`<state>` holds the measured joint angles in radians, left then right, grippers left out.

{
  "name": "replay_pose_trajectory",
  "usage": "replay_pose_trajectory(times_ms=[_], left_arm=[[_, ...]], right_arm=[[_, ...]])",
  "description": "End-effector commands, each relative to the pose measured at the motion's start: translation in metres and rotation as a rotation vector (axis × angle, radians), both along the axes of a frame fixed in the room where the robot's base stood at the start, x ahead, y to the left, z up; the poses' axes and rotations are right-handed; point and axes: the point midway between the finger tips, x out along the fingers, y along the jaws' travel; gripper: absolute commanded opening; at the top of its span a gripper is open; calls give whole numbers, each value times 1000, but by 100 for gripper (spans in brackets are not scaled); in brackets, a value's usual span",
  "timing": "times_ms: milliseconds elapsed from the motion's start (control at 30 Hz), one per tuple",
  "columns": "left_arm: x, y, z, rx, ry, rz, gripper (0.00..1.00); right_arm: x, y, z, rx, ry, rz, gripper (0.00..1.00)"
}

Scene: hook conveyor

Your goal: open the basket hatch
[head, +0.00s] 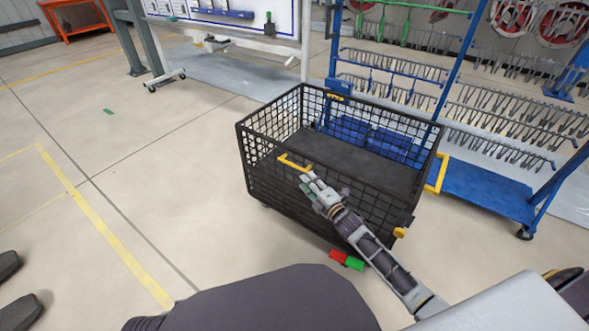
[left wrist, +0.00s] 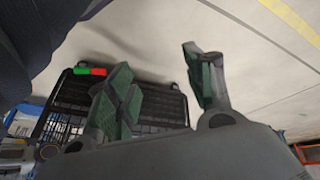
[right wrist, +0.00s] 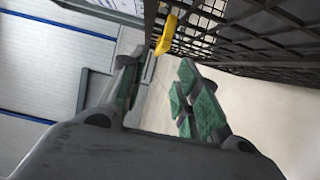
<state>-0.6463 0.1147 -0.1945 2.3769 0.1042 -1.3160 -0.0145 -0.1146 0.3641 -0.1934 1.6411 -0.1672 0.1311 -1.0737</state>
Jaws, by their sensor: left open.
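The black wire-mesh basket (head: 262,130) stands in the middle of the head view, open at the top. A yellow handle (head: 292,162) is on its near top edge, and a yellow latch-like piece (head: 400,232) is at its near right corner. My right gripper (head: 309,179) is beside the near yellow handle. In the right wrist view its fingers (right wrist: 158,88) are apart, with the yellow handle (right wrist: 165,38) above and beyond the tips; nothing is held. My left gripper (left wrist: 162,82) is open and empty, away from the basket, and out of the head view.
A red and green block (head: 346,260) is low by the basket's near side. Blue racks with metal hooks (head: 400,68) stand behind, with a blue cart base (head: 488,188) to the right.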

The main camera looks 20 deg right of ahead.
Motion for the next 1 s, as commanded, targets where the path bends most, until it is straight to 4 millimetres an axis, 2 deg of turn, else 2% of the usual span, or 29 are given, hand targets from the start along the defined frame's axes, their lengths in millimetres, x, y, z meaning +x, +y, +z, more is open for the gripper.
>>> replay_pose_trajectory(times_ms=[533,1000], left_arm=[[-3,-8,-37,-44,-21,9,52],[5,-15,-59,-84,-69,21,52]], right_arm=[[43,12,0,0,-1,1,32],[78,22,-1,0,-1,0,32]])
